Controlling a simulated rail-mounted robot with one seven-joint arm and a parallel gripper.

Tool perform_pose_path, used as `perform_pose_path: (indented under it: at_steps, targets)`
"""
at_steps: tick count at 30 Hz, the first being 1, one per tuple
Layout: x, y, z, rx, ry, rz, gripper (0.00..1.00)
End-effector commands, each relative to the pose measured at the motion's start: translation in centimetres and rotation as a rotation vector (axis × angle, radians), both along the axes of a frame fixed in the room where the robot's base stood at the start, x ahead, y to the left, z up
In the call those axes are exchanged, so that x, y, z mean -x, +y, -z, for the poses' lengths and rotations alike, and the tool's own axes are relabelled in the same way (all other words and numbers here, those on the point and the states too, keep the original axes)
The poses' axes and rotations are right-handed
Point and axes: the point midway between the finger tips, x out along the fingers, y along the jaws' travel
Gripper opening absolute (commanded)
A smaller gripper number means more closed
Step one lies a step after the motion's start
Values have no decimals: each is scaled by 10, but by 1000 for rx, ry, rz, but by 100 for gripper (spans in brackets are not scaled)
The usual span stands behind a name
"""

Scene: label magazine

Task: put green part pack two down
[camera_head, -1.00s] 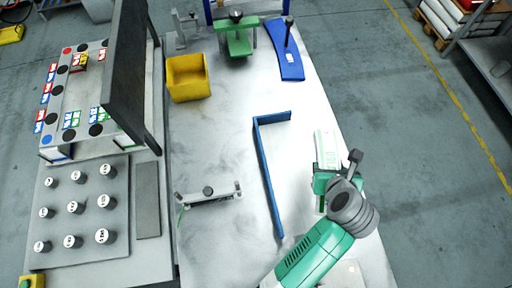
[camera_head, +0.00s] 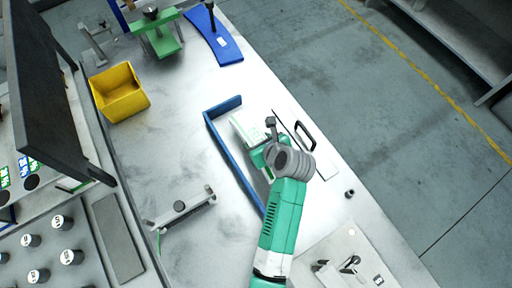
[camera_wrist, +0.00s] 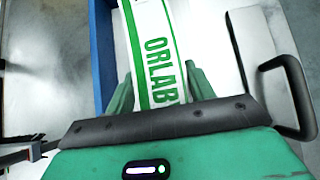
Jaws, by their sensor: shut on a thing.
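A white pack with green bands and green lettering, the green part pack (camera_head: 246,127), is between the fingers of my gripper (camera_head: 264,148). In the wrist view the pack (camera_wrist: 155,45) runs away from my gripper (camera_wrist: 158,92), with a finger on each side and its near end hidden by the gripper body. A blue L-shaped edge guide (camera_head: 228,155) lies on the table just left of the pack. The guide (camera_wrist: 102,45) also shows beside the pack in the wrist view. I cannot tell whether the pack touches the table.
A white plate with a black handle (camera_head: 305,134) lies close on the right of my gripper. A metal bracket (camera_head: 181,207) stands left of the guide. A yellow bin (camera_head: 119,94), a green fixture (camera_head: 160,43) and a blue stand (camera_head: 214,37) are farther back.

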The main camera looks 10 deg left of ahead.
Motion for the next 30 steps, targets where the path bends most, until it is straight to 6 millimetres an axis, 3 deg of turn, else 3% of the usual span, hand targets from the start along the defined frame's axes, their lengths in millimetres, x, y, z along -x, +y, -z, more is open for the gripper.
perform_pose_path:
  at_steps: [4,10,20,21,23,24,30]
  targets:
    - [0,0,5,-1,-1,1,23]
    - [0,-1,37,-1,0,2,23]
    - [-1,0,39,0,-2,1,23]
    - [0,0,40,0,-2,1,60]
    - [0,0,40,0,-2,1,71]
    - [0,0,39,0,-2,1,75]
    - [0,0,39,0,-1,1,75]
